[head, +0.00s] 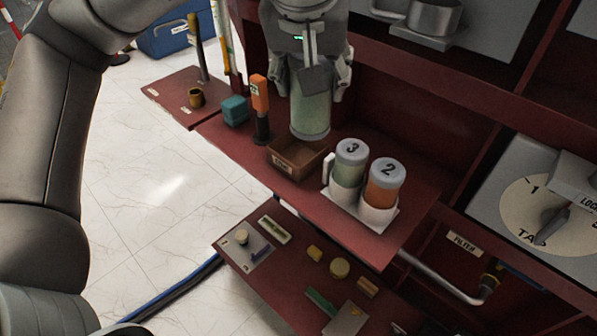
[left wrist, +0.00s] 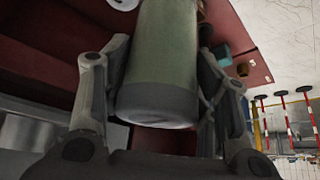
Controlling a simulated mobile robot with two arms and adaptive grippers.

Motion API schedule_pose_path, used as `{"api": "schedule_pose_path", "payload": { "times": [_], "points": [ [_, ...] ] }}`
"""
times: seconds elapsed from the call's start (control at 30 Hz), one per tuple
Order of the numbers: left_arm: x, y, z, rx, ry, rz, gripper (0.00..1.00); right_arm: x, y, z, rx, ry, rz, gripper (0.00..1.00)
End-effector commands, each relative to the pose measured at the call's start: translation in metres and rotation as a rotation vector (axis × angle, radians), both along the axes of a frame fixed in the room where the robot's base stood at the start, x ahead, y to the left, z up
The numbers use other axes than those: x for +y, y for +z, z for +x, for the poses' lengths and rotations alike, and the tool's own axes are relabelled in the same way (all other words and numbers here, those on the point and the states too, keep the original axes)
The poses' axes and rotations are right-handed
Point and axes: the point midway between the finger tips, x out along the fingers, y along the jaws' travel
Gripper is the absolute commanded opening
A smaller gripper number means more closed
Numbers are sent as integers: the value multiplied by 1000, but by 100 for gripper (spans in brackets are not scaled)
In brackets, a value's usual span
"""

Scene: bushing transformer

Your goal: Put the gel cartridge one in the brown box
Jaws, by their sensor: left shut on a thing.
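My left gripper (head: 312,88) points down at the top centre of the head view and is shut on a green cylindrical gel cartridge with grey ends (head: 311,115). No number shows on it. In the left wrist view the cartridge (left wrist: 160,60) sits between the two fingers. It is roughly upright, and its lower end appears just above the back right of the open brown box (head: 283,166). The gap between them is hard to judge. The box stands on the red shelf, and the visible part of its inside looks empty. My right gripper is not in view.
A white holder (head: 378,222) right of the box carries cartridges marked 3 (head: 348,172) and 2 (head: 385,185). An orange-and-black tool (head: 260,100) and a teal block (head: 235,110) stand left of the box. A lower red shelf (head: 285,270) bears small parts.

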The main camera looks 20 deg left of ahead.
Motion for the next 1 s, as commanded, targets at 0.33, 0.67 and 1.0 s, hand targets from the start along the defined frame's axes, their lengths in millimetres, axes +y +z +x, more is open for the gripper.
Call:
{"api": "schedule_pose_path", "payload": {
  "times": [0.33, 0.67, 1.0],
  "points": [
    [16, -64, -10, -6, 3, 3, 22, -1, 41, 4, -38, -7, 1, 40],
    [28, -87, 14, 0, 9, 0, 22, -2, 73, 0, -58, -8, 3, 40],
    [53, -132, 87, -1, 7, 3, 22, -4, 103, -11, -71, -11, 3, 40]
  ]
}}
